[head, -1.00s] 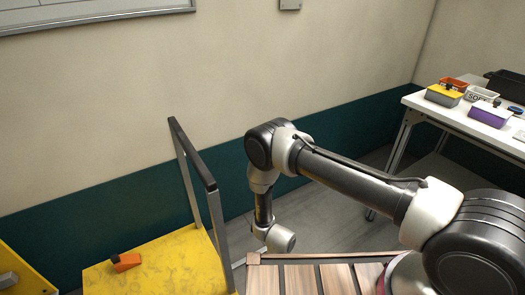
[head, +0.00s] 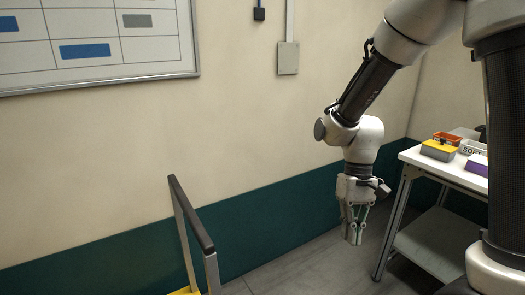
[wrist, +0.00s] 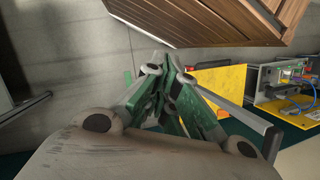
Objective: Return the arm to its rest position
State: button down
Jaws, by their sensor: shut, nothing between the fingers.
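My arm stands raised on the right of the head view, with its forearm sloping down to the left. My gripper (head: 354,226) hangs from it, pointing down, in front of the teal lower wall and left of the white table. In the wrist view my gripper (wrist: 168,72) shows its green-padded fingers drawn together, with nothing held between them. It touches nothing that I can see.
The white table (head: 456,170) at right bears a yellow-topped box (head: 438,151) and other bins. A yellow cart with a grey handle (head: 190,228) stands lower left. The wrist view shows a slatted wooden surface (wrist: 215,18) and equipment with blue cables (wrist: 290,90). Grey floor lies below the gripper.

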jog(key=s+d+r+m+t, duration=0.1)
jog(key=s+d+r+t, duration=0.3)
jog(key=d+r, duration=0.3)
jog(key=s+d+r+m+t, duration=0.1)
jog(key=s+d+r+t, duration=0.3)
jog(key=d+r, duration=0.4)
notch_tip(320, 180, up, 3)
jog(key=shift+s+r+h, duration=0.1)
jog(key=shift+s+h, duration=0.3)
jog(key=shift+s, duration=0.05)
